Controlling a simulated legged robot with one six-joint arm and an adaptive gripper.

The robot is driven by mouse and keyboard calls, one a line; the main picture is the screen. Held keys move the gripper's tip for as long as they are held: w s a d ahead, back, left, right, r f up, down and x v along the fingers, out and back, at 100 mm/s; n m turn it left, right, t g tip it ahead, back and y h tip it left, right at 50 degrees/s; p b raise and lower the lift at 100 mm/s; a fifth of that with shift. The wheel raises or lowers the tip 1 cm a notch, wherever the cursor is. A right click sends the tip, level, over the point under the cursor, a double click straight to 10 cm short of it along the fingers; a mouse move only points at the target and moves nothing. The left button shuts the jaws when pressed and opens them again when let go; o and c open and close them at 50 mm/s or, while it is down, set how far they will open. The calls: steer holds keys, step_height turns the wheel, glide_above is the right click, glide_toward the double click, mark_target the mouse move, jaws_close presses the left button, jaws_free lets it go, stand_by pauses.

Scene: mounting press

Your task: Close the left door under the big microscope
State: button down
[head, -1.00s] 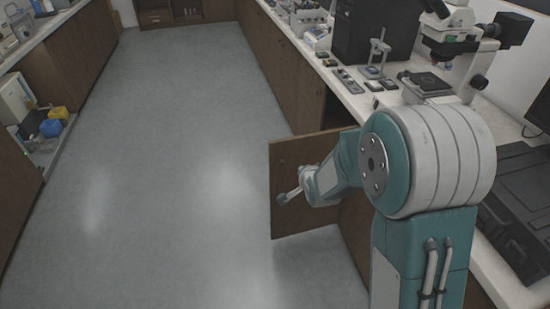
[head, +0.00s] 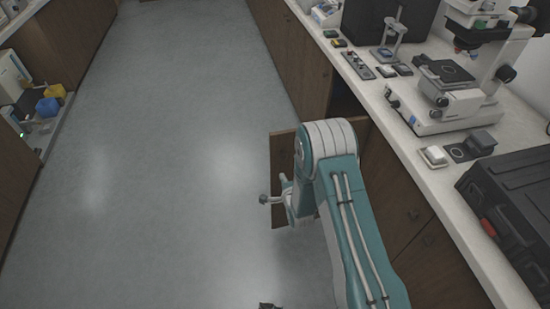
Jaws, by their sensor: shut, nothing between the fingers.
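The left door (head: 281,150) is a brown wooden panel under the counter. It stands open, swung out into the aisle, and a dark cabinet opening (head: 344,101) shows behind it. My arm's elbow and forearm hide much of the door. My gripper (head: 265,199) is small and silver in this view. It reaches left in front of the door's lower part; I cannot tell whether it touches the door. Its fingers appear shut and empty. The big microscope (head: 460,80) stands on the counter at the upper right.
A white counter (head: 410,150) runs along the right, with a black case (head: 515,200) and small instruments on it. Closed brown cabinet fronts (head: 405,205) lie below. The grey floor (head: 170,170) to the left is clear. Shelves with blue and yellow containers (head: 47,105) are at far left.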

mark_target(273, 156)
steer(key=x, duration=1)
steer(key=shift+w+r, duration=0.3)
steer(key=shift+w+a, duration=0.25)
steer(key=shift+w, duration=0.35)
